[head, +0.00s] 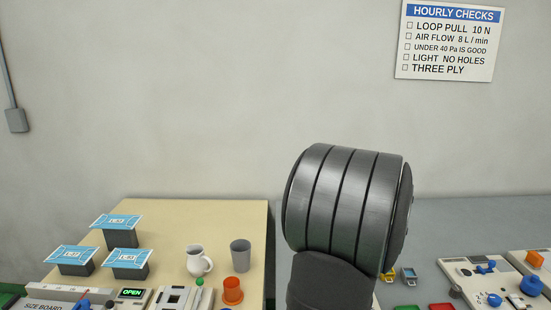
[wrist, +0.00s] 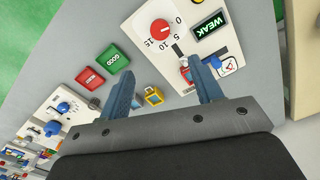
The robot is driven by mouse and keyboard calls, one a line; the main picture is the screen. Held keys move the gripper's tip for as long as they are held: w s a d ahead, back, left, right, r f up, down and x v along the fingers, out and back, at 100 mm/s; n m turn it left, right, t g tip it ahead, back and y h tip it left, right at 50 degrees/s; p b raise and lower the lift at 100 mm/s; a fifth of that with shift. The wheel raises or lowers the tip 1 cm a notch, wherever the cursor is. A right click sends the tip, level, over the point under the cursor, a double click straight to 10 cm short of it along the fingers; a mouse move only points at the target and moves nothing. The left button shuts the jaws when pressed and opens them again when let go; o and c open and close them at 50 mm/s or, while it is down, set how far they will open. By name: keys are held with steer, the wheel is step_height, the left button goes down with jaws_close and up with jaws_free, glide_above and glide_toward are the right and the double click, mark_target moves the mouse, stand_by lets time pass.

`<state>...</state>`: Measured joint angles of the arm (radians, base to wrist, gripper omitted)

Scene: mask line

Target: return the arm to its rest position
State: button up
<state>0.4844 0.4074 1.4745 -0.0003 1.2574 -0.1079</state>
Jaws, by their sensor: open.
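My gripper (wrist: 159,68) shows in the wrist view with its two blue-grey fingers spread wide apart and nothing held between them. It hangs over a grey bench (wrist: 55,62). A small yellow-and-blue piece (wrist: 154,96) lies below, between the fingers in the picture and apart from them. The right fingertip overlaps the white tester panel (wrist: 150,50) in the picture; I cannot tell the gap. In the head view my dark arm link fills the middle, and the gripper itself is out of sight.
The tester has a red dial (wrist: 160,29) and a WEAK display (wrist: 210,27). Red (wrist: 90,78) and green (wrist: 114,63) trays sit beside it. In the head view, masks on stands (head: 121,222), a white jug (head: 198,262) and a grey cup (head: 240,256) stand on the left table.

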step_height(320, 180, down, 16)
steer(key=shift+r, duration=0.1)
steer(key=shift+f, duration=0.25)
steer(key=m, duration=0.8)
steer(key=shift+r+m, duration=0.1)
steer(key=shift+m, duration=0.3)
steer(key=m, duration=0.4)
steer(key=shift+m, duration=2.3)
